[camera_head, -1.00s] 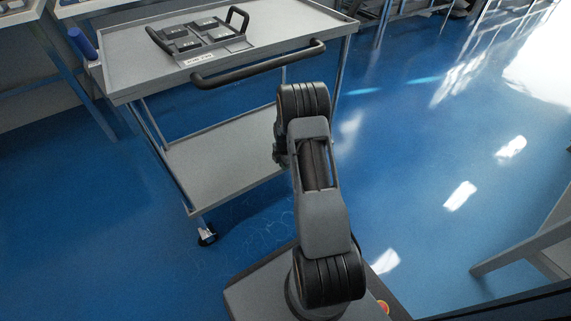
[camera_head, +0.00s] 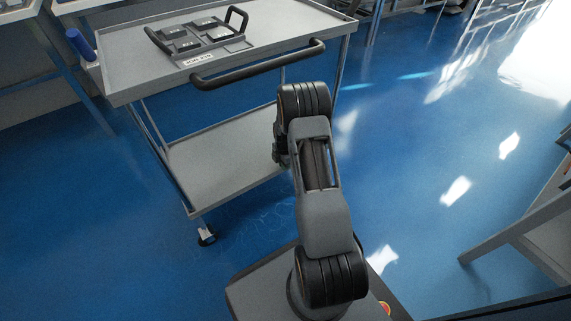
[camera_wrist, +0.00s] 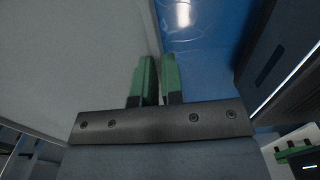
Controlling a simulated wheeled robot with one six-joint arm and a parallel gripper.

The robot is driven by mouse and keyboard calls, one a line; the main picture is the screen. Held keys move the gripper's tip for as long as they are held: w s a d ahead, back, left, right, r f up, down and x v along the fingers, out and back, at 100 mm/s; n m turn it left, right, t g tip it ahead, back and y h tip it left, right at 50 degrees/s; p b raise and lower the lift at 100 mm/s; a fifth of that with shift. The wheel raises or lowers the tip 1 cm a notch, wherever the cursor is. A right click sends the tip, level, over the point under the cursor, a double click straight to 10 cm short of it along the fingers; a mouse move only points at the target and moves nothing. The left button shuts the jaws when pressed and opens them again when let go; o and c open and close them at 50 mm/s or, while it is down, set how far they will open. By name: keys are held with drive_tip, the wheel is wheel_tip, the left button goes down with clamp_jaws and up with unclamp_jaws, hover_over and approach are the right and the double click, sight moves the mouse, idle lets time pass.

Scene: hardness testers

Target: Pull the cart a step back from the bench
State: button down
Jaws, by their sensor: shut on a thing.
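The cart is a grey two-shelf trolley, its top tray (camera_head: 130,70) at the upper left of the head view and its lower shelf (camera_head: 215,165) below. A black bar handle (camera_head: 265,67) runs along its near side. A black-handled holder (camera_head: 205,38) with several dark blocks sits on the tray. My gripper shows its green fingers in the wrist view (camera_wrist: 159,80), close together and shut on the cart, beside a grey panel edge. The gripped spot itself is hidden, and in the head view my arm covers the gripper. The bench (camera_head: 25,60) stands at the far left.
A blue cylinder (camera_head: 80,45) stands by the cart's left edge. A grey table or frame (camera_head: 515,230) is at the right edge, near my base. Blue floor (camera_head: 420,150) is open between it and the cart.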

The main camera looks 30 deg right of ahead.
drive_tip(key=shift+a, duration=0.1)
drive_tip(key=c, duration=1.2)
unclamp_jaws()
drive_tip(key=shift+o, duration=0.2)
wheel_tip(320, 180, up, 14)
drive_tip(key=p, duration=0.5)
drive_tip(key=shift+p, duration=0.35)
drive_tip(key=shift+f, duration=0.1)
drive_tip(key=shift+s, duration=0.1)
